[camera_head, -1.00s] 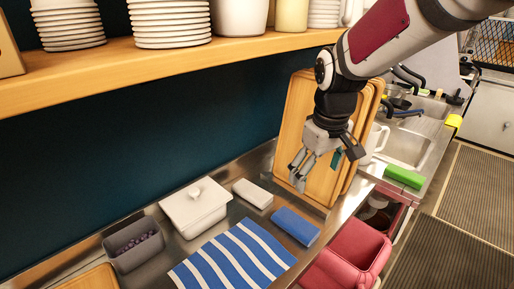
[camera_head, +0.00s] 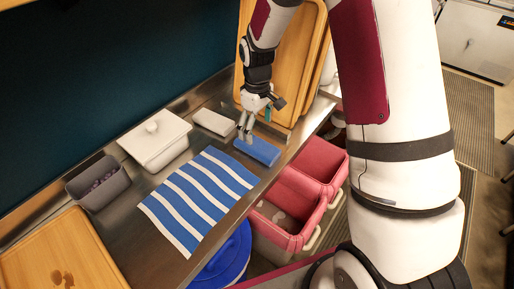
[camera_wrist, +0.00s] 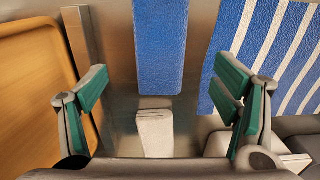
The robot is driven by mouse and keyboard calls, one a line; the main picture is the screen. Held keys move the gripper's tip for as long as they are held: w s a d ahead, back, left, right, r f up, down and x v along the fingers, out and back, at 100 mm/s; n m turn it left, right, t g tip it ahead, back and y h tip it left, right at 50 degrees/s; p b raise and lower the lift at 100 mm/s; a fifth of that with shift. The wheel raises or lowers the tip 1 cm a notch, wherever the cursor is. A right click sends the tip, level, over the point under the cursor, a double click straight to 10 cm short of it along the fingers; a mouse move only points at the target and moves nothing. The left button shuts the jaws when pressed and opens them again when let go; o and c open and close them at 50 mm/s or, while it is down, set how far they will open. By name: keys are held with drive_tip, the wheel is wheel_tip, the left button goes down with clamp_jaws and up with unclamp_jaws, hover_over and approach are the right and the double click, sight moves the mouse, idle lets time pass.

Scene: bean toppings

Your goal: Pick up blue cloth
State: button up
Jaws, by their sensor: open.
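The folded blue cloth (camera_head: 262,152) lies on the steel counter, beside the blue-and-white striped cloth (camera_head: 198,192). My gripper (camera_head: 245,136) points down just above the blue cloth's left end in the head view and hides a little of it. In the wrist view the blue cloth (camera_wrist: 160,45) runs down from the top edge between the lines of the two green-padded fingers. My gripper (camera_wrist: 165,98) is open and nothing is between its fingers. Whether the fingertips touch the cloth or counter cannot be told.
A folded pale cloth (camera_head: 213,122) lies left of the blue cloth. A white lidded container (camera_head: 155,143) and a grey bin (camera_head: 98,183) stand farther left. Wooden boards (camera_head: 283,65) lean behind the gripper. Red bins (camera_head: 287,207) sit below the counter's front edge.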

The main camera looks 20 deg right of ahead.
sight(257, 145)
drive_tip(key=shift+a+f+p, duration=0.1)
drive_tip(key=shift+f+p, duration=0.65)
drive_tip(key=shift+f, duration=3.45)
drive_tip(key=shift+c, duration=0.3)
drive_tip(key=c, duration=1.3)
drive_tip(key=shift+r, duration=0.1)
drive_tip(key=shift+w+r, duration=0.1)
drive_tip(key=shift+r, duration=0.65)
drive_tip(key=shift+s+r+b, duration=0.15)
drive_tip(key=shift+r+b, duration=0.1)
drive_tip(key=shift+r, duration=0.25)
drive_tip(key=shift+s+r+b, duration=0.15)
drive_tip(key=shift+r+b, duration=0.1)
drive_tip(key=shift+r, duration=0.25)
drive_tip(key=s+a+r, duration=0.1)
drive_tip(key=s+a, duration=0.2)
drive_tip(key=s, duration=1.2)
drive_tip(key=shift+s+r, duration=0.2)
